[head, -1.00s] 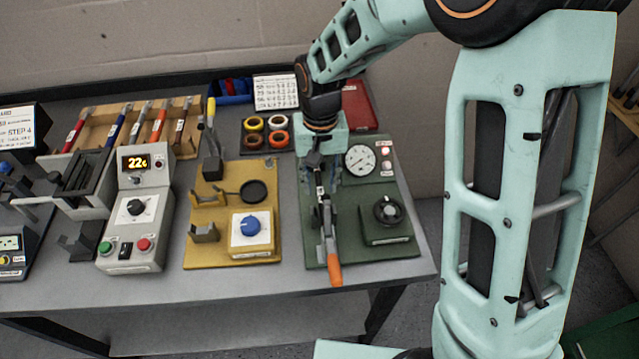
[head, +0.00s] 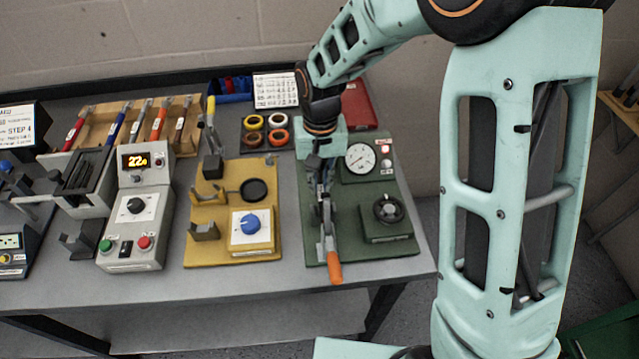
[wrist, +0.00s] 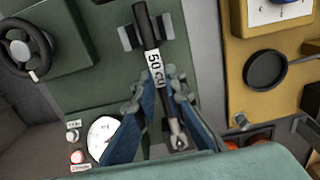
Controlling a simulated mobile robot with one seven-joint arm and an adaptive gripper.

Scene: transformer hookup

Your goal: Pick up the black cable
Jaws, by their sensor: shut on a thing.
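The black cable (wrist: 143,22) shows in the wrist view, with a white label reading 50 Cu and a metal lug (wrist: 178,140) at its lower end. My gripper (wrist: 160,92) is shut on the cable near the label, one finger on each side. The cable's upper part lies between grey blocks (wrist: 127,38) on the green board (wrist: 85,95). In the head view my gripper (head: 324,187) is low over the left part of that board and hides most of the cable. I cannot tell whether the cable is clear of its support.
An orange-handled lever (head: 334,268) is in front of my gripper. A round gauge (head: 360,158) and a black knob (head: 387,208) are to the right. A yellow board (head: 205,255) with a blue dial is to the left, and coloured tape rolls (head: 277,137) are behind.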

